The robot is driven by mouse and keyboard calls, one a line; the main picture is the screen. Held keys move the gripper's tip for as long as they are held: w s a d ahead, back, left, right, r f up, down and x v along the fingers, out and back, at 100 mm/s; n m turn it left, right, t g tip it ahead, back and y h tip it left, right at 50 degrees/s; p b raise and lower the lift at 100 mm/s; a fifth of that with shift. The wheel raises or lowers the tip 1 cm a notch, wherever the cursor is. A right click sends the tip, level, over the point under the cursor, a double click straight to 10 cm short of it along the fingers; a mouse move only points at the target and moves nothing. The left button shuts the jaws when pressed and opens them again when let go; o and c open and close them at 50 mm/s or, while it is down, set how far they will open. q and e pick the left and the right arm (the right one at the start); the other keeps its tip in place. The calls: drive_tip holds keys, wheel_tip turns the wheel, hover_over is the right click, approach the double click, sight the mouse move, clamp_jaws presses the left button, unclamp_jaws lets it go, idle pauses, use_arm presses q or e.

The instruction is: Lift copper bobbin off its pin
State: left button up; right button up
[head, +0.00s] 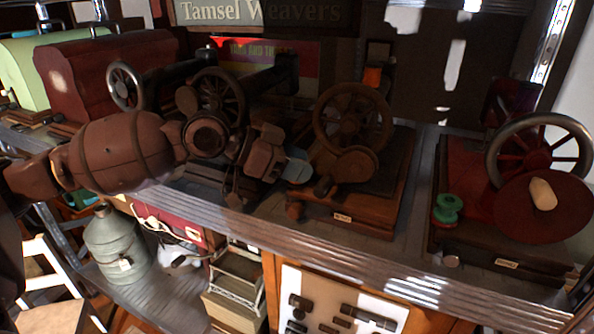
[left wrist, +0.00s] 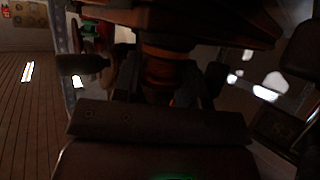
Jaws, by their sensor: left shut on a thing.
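My left arm reaches in from the left in the head view, and its gripper (head: 283,163) is at the left front of the middle sewing machine (head: 347,122). In the left wrist view, a dark copper-brown, banded round piece (left wrist: 165,72) sits in front of the palm between the dark finger parts. It appears to be the copper bobbin, and the gripper is shut on it. In the head view the bobbin is largely hidden by the gripper. I cannot tell whether it is still around its pin. My right gripper is not in view.
A red machine (head: 540,150) with a spoked wheel stands at the right, with a green bobbin (head: 447,209) on its base. Another dark machine (head: 217,90) stands behind my left arm. The metal shelf edge (head: 400,284) runs below. A grey metal can (head: 116,243) stands lower left.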

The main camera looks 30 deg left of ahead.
use_arm(q)
drive_tip(key=shift+r, duration=0.15)
drive_tip(key=shift+c, duration=0.4)
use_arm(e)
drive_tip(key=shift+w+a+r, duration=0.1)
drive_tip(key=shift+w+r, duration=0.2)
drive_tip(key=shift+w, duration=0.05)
use_arm(q)
drive_tip(key=shift+r, duration=1.5)
drive_tip(key=shift+s+a+r, duration=0.1)
drive_tip(key=shift+a, duration=0.1)
drive_tip(key=shift+s+a, duration=0.45)
drive_tip(key=shift+a, duration=0.15)
drive_tip(key=s+a, duration=0.9)
drive_tip(key=a, duration=0.3)
drive_tip(key=shift+s+a, duration=0.4)
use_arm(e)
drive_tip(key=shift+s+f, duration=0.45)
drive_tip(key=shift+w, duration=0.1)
